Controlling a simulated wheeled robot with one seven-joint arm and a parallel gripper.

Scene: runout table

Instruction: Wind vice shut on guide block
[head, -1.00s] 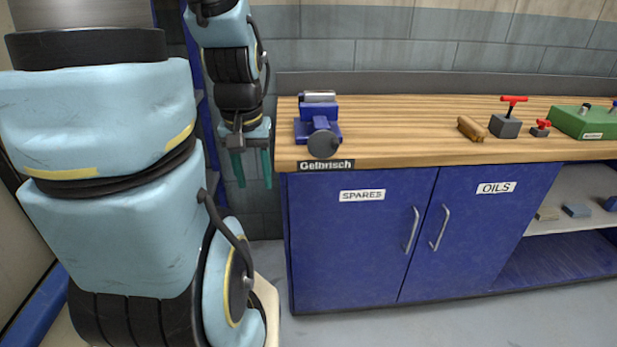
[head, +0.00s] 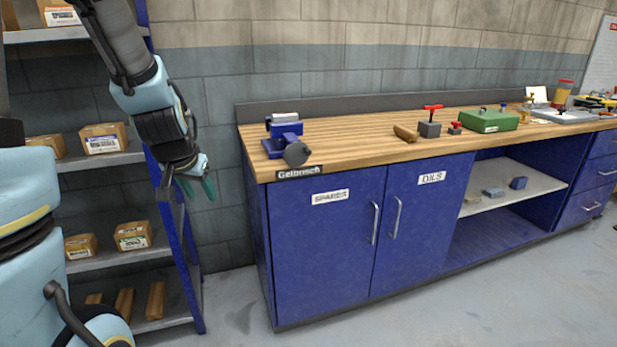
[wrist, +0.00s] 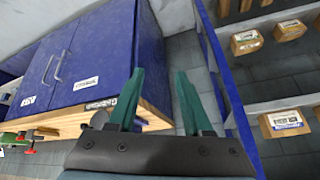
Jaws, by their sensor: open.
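The blue vice (head: 285,136) stands at the left end of the wooden bench top (head: 350,148). Its round grey wheel or handle end (head: 297,153) faces the front edge. A light metal block (head: 285,118) shows at the top of the vice; I cannot tell whether it is the guide block or part of the jaws. My gripper (head: 190,188) hangs left of the bench, apart from the vice, with green fingers pointing down. In the wrist view my gripper (wrist: 160,100) has its two green fingers spread with nothing between them.
A blue shelf rack (head: 178,240) with cardboard boxes (head: 103,138) stands close to the left of my gripper. Farther right on the bench are a wooden piece (head: 405,133), a grey block with a red handle (head: 430,128) and a green box (head: 488,121). The floor before the cabinet is clear.

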